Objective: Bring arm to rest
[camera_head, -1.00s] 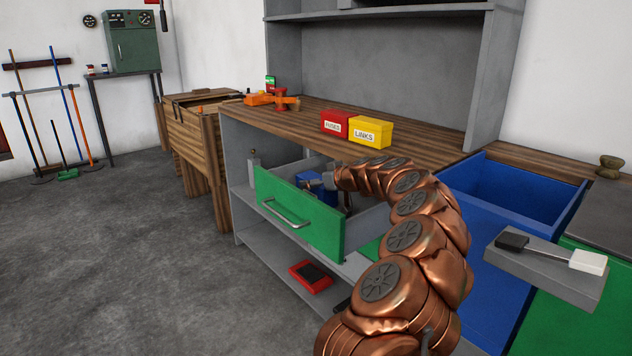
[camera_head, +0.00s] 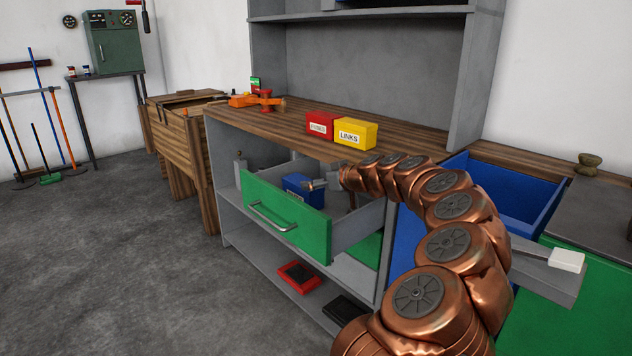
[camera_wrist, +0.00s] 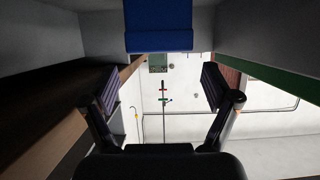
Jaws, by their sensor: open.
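My gripper (camera_head: 326,184) is at the open green-fronted drawer (camera_head: 284,216), at the end of my copper-coloured arm. In the wrist view my gripper (camera_wrist: 160,98) has its two fingers spread wide apart with nothing between them. A blue box (camera_head: 303,189) sits inside the drawer, just left of my gripper in the head view. The blue box (camera_wrist: 158,26) also shows at the top of the wrist view, beyond the fingers and apart from them. My arm hides part of the drawer's right side.
A red box (camera_head: 319,123) and a yellow LINKS box (camera_head: 355,133) stand on the wooden worktop (camera_head: 290,118). An open blue drawer (camera_head: 510,192) is right of my arm. A red item (camera_head: 298,275) lies on the lower shelf. Grey floor at left is clear.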

